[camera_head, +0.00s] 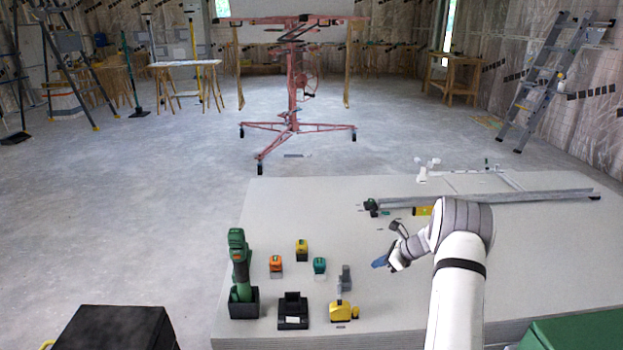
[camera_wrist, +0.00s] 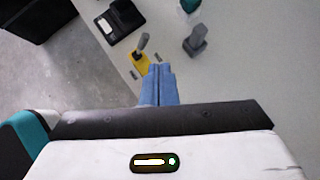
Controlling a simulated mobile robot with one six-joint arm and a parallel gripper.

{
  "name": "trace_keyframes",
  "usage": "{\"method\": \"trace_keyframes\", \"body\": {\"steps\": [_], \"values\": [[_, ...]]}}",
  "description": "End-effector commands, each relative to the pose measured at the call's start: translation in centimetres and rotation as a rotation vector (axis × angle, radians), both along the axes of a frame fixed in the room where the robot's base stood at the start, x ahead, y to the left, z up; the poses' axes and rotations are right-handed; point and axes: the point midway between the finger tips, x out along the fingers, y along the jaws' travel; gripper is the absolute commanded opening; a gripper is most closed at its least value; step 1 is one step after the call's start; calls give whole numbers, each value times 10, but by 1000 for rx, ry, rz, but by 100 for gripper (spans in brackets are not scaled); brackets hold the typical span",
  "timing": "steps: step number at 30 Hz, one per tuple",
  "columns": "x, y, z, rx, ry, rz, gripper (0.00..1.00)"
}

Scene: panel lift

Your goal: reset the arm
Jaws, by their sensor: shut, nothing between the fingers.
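My gripper (camera_head: 381,262) is at the end of my white arm, above the right-middle part of the pale board stack (camera_head: 520,270). Its blue fingers also show in the wrist view (camera_wrist: 159,84), pressed together and empty. In the head view the fingers point left and a little down, toward the group of tools. They touch none of them.
On the board stand a green and black drill (camera_head: 238,262), a black charger (camera_head: 293,311), orange, yellow and teal blocks, a grey part (camera_head: 345,278) and a yellow tool (camera_head: 342,311). Long metal rails (camera_head: 490,197) lie behind. A red panel lift (camera_head: 293,90) stands beyond on open floor.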

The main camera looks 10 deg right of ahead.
Motion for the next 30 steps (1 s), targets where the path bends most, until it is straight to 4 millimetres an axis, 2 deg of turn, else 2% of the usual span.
{"method": "trace_keyframes", "body": {"steps": [5,9,11,15,21,24,30], "values": [[-17,32,76,-111,-59,175,0],[-49,68,148,-242,-123,390,0],[-65,83,176,-297,-151,486,0],[-108,113,236,-421,-218,706,0],[-180,148,309,-592,-310,1023,0],[-218,161,340,-675,-355,1182,0],[-297,178,388,-836,-439,1502,0]]}}
